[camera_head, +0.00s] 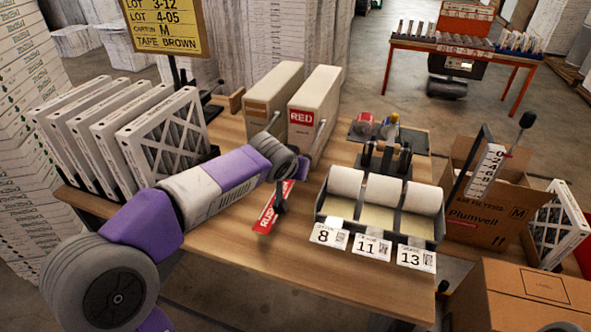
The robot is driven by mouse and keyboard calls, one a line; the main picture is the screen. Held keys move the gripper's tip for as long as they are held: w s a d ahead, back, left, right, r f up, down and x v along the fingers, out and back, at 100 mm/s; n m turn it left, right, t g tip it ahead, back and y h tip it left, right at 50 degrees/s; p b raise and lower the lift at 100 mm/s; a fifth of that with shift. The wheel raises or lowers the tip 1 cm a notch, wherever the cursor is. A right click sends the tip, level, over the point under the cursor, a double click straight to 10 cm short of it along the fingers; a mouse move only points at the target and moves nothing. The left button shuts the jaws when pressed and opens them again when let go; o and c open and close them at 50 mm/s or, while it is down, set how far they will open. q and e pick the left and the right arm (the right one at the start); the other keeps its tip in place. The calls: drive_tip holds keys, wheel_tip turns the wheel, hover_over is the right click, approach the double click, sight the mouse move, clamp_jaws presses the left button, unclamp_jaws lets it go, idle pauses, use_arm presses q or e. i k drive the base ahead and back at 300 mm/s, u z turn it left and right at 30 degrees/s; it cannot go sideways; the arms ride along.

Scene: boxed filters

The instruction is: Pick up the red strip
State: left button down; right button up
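The red strip (266,220) with white lettering lies on the wooden table (220,262), left of the label-roll holder. My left arm reaches in from the left, and my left gripper (280,204) points down over the strip's upper right part. The dark fingers overlap the strip in the picture and hide some of it. I cannot tell whether they touch it or are open or shut. My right gripper is not in view.
A holder with white rolls (384,188) stands right of the strip. Two tall boxes, one marked RED (314,105), stand behind. Several white filters (125,125) stand at left under a yellow sign (160,25). An open carton (478,215) is at right. The front tabletop is clear.

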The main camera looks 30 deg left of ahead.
sight(266, 220)
drive_tip(key=k, duration=1)
